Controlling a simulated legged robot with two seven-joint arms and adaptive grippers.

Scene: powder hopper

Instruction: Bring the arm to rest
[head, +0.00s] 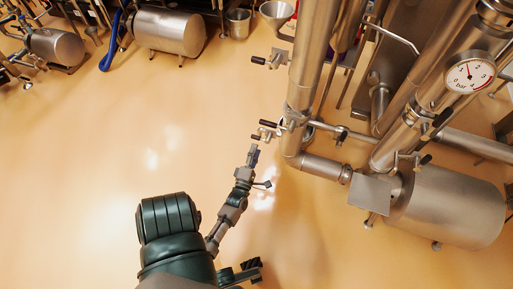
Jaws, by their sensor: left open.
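My left arm, dark green and grey, reaches up from the bottom of the head view. My left gripper (253,157) is at its far end, open, with nothing visible between its fingers. It is just below and left of a pipe clamp with black handles (268,130) on a vertical steel pipe (311,65). It looks apart from the handles, though depth is hard to judge. My right gripper does not show.
A pressure gauge (470,75) sits on slanted piping at the right, above a steel motor cylinder (448,207). Another steel cylinder (170,31), a funnel (277,12) and a metal bucket (238,23) stand at the back. The yellow floor (70,170) at the left is clear.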

